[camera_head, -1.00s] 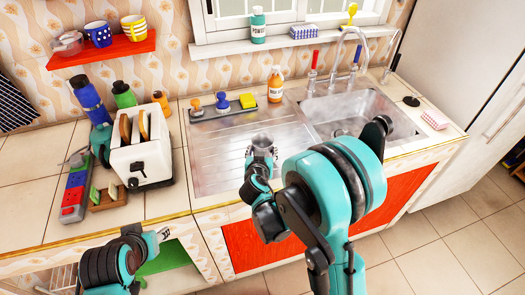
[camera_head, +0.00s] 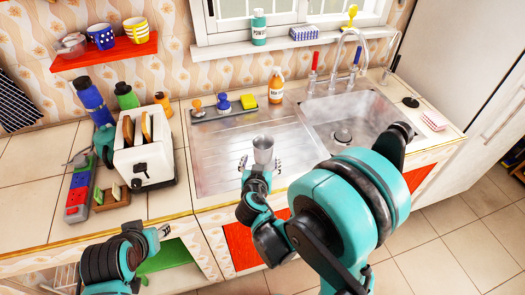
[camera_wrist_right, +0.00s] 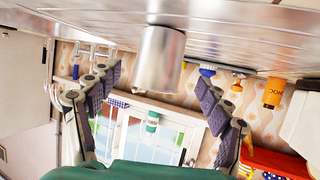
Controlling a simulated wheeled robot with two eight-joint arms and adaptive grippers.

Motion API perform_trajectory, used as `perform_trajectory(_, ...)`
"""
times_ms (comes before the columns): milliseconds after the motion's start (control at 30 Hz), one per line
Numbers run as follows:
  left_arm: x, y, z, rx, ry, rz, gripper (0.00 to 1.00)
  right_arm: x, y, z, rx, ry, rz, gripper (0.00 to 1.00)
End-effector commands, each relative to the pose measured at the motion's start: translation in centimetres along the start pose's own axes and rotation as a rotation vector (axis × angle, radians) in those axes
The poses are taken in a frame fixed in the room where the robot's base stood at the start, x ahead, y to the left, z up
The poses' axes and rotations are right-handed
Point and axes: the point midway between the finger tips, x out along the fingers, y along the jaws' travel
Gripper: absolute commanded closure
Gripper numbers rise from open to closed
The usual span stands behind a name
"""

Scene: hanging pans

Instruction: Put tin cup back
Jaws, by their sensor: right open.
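The tin cup (camera_head: 263,149) is a plain silvery metal cup. It appears upright on the ribbed steel drainboard (camera_head: 214,160), left of the sink bowl. My right gripper (camera_head: 260,165) is at the near side of the cup, its fingers spread to either side of it. In the right wrist view, which is upside down, the cup (camera_wrist_right: 160,58) shows between the two open fingers (camera_wrist_right: 160,82), with a visible gap on each side. My left gripper (camera_head: 163,232) is low at the left, by the counter's front edge; its fingers are too small to read.
A red shelf (camera_head: 104,58) holds a blue dotted cup (camera_head: 101,36), a yellow striped cup (camera_head: 134,33) and a bowl. A toaster (camera_head: 146,158) stands left of the drainboard. A soap bottle (camera_head: 276,86) and a brush tray (camera_head: 209,117) stand behind. The drainboard around the cup is mostly clear.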

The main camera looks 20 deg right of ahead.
Motion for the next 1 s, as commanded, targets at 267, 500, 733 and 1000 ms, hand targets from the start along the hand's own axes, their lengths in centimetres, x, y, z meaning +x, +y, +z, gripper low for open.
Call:
perform_trajectory(267,-0.9,0.0,-0.7,0.000,0.000,0.000,0.60,-4.1,0.0,-0.1,-0.001,0.000,-0.001,0.21)
perform_trajectory(500,-0.9,0.0,-0.7,0.000,0.000,0.000,0.60,-5.0,2.6,-0.3,-0.046,-0.111,0.024,0.21)
perform_trajectory(733,-0.9,0.0,-0.7,0.000,0.000,0.000,0.60,-8.8,7.2,0.0,-0.137,-0.360,-0.023,0.21)
perform_trajectory(1000,-0.9,0.0,-0.7,0.000,0.000,0.000,0.60,-15.4,9.4,0.7,-0.202,-0.527,-0.196,0.21)
